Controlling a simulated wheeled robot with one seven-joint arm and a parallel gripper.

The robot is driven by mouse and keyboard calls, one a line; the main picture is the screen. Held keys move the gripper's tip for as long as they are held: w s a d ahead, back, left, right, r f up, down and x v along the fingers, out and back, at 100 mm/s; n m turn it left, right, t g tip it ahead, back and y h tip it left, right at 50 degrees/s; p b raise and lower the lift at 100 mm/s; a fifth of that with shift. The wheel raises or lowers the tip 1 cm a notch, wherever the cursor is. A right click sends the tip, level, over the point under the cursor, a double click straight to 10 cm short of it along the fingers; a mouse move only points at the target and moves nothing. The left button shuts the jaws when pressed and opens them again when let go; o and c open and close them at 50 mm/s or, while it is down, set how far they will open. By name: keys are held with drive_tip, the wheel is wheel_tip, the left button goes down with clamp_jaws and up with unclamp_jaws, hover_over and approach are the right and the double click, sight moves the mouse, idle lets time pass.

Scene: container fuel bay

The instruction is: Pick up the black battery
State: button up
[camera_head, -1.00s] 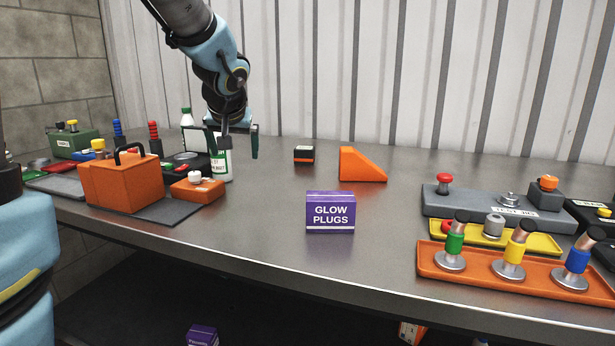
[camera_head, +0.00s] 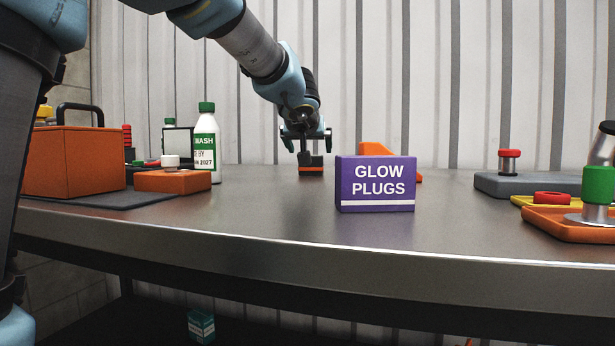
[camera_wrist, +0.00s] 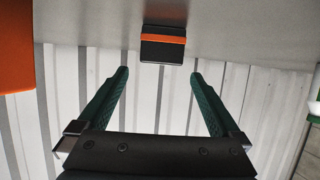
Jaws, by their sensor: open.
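The black battery (camera_head: 311,164) with an orange stripe sits on the workbench towards the back, left of the purple glow plugs box. In the wrist view the battery (camera_wrist: 163,46) lies just beyond the fingertips, centred between the two green fingers. My gripper (camera_head: 306,140) is open, reaching down close above the battery in the head view. In the wrist view the gripper (camera_wrist: 158,72) has nothing between its fingers.
The purple glow plugs box (camera_head: 375,184) stands nearer the front. An orange wedge (camera_head: 380,152) is partly behind it. A white wash bottle (camera_head: 205,142) and an orange case (camera_head: 72,160) stand left. The corrugated wall (camera_head: 420,70) rises behind. The front middle of the bench is clear.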

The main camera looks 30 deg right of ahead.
drive_tip(key=p+x, duration=0.2)
drive_tip(key=x, duration=0.8)
drive_tip(key=shift+r, duration=0.1)
clamp_jaws()
idle(0.7)
